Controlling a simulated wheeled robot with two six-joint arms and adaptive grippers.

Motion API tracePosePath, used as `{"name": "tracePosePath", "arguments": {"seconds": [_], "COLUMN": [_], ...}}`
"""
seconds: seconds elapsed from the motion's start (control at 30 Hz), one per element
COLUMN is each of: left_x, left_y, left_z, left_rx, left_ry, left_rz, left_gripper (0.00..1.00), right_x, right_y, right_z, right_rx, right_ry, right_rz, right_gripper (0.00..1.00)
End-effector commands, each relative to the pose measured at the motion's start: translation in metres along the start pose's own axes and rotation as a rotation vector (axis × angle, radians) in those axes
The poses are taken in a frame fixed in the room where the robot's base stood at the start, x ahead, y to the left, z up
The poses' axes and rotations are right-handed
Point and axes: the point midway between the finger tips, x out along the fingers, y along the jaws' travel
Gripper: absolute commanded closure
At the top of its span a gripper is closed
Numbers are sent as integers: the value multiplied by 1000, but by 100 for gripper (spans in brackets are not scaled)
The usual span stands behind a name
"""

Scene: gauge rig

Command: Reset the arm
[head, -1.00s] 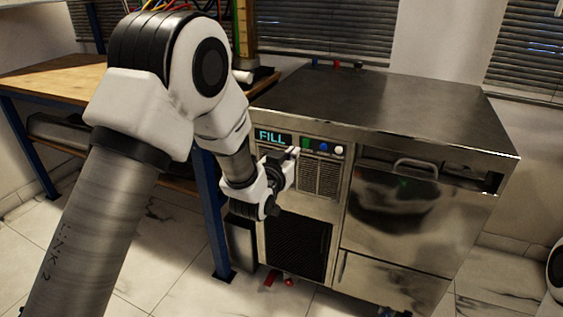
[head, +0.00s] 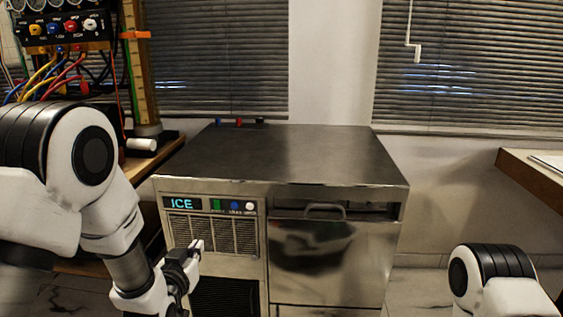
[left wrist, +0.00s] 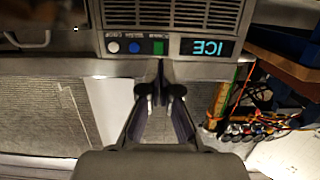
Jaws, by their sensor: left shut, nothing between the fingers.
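My left arm reaches in from the left in the head view. Its left gripper (head: 196,249) is shut and empty, in front of the vent grille of a steel ice machine (head: 320,260). The machine's display (head: 182,203) reads ICE, beside green (head: 215,205), blue (head: 234,206) and white (head: 250,206) buttons. In the left wrist view the panel appears upside down, and the fingertips (left wrist: 161,92) show below the display (left wrist: 207,48). Whether they touch the machine cannot be told. Part of my right arm shows at the lower right; its gripper is out of view.
A wooden bench (head: 150,160) at left holds a gauge manifold (head: 60,28) with coloured hoses. The machine's steel top (head: 280,155) is mostly clear, with small coloured items at its back edge. Another table (head: 535,180) stands at right.

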Motion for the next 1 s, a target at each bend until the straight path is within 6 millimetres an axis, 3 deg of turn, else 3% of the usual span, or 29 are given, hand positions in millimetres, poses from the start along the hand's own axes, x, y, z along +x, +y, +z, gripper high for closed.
{"name": "tracePosePath", "arguments": {"seconds": [0.03, 0.17, 0.2, 0.3, 0.4, 0.5, 0.6, 0.73, 0.8, 1.0], "left_x": [-2, -30, -45, -89, -138, -185, -232, -294, -301, -313], "left_y": [-2, -6, -7, -10, -11, -11, -11, -9, -9, -9], "left_z": [40, 152, 186, 260, 315, 354, 380, 393, 358, 294], "left_rx": [-4, -14, -17, -23, -28, -32, -36, -37, -36, -36], "left_ry": [-72, -309, -393, -605, -797, -968, -1130, -1373, -1385, -1380], "left_rz": [-3, -13, -15, -22, -27, -30, -32, -25, -23, -24], "left_gripper": [100, 100, 100, 100, 100, 100, 100, 100, 100, 100], "right_x": [0, 0, 0, 0, 0, 0, 0, 0, -35, -102], "right_y": [0, 0, 0, 0, 0, 0, 0, 0, 0, -1], "right_z": [0, 0, 0, 0, 0, 0, 0, 0, 1, 0], "right_rx": [0, 0, 0, 0, 0, 0, 0, 0, 0, 0], "right_ry": [0, 0, 0, 0, 0, 0, 0, 0, -2, 0], "right_rz": [0, 0, 0, 0, 0, 0, 0, 0, 0, 0], "right_gripper": [60, 60, 60, 60, 60, 60, 60, 60, 60, 60]}}
